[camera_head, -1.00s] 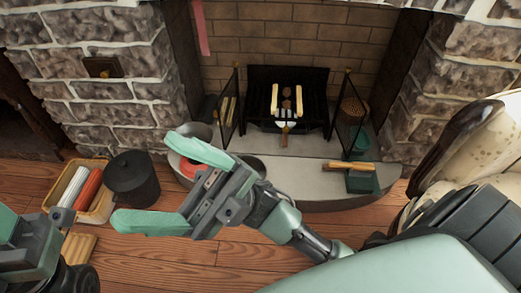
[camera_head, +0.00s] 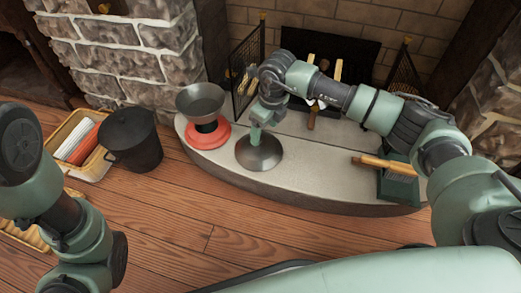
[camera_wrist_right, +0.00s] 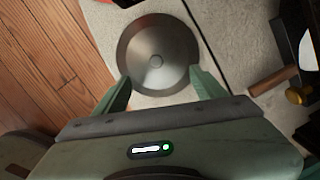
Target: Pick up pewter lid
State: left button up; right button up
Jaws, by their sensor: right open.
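The pewter lid (camera_head: 262,157) is a round grey metal disc with a small centre knob. It lies on the stone hearth near its front edge. It also shows in the right wrist view (camera_wrist_right: 157,38), knob facing the camera. My right gripper (camera_head: 257,134) points down over the lid, its fingers partly hidden by its own body. In the right wrist view its open fingers (camera_wrist_right: 161,80) are spread on both sides of the lid's near part, with nothing held between them. I cannot tell whether they touch it. Only links of my left arm show at the left; its gripper is out of view.
A grey bowl (camera_head: 201,101) on a red round base (camera_head: 207,136) stands left of the lid. A black pot (camera_head: 132,139) and a tray (camera_head: 87,167) are on the floor. A green box (camera_head: 398,187) with a wooden-handled tool (camera_head: 385,163) is at the right. Fireplace screens stand behind.

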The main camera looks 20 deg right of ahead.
aim_at(259, 146)
notch_tip(259, 146, down, 2)
jog(key=shift+w+a+b, duration=0.1)
jog(key=shift+a+b, duration=0.05)
jog(key=shift+b, duration=0.25)
jog(key=f+b, duration=0.2)
jog(key=w+a+f+b, duration=0.1)
jog(key=b, duration=0.1)
jog(key=shift+f, duration=0.4)
jog(key=shift+w+f+b, duration=0.1)
jog(key=shift+f+b, duration=0.3)
jog(key=shift+f, duration=0.05)
jog(key=shift+r, duration=0.1)
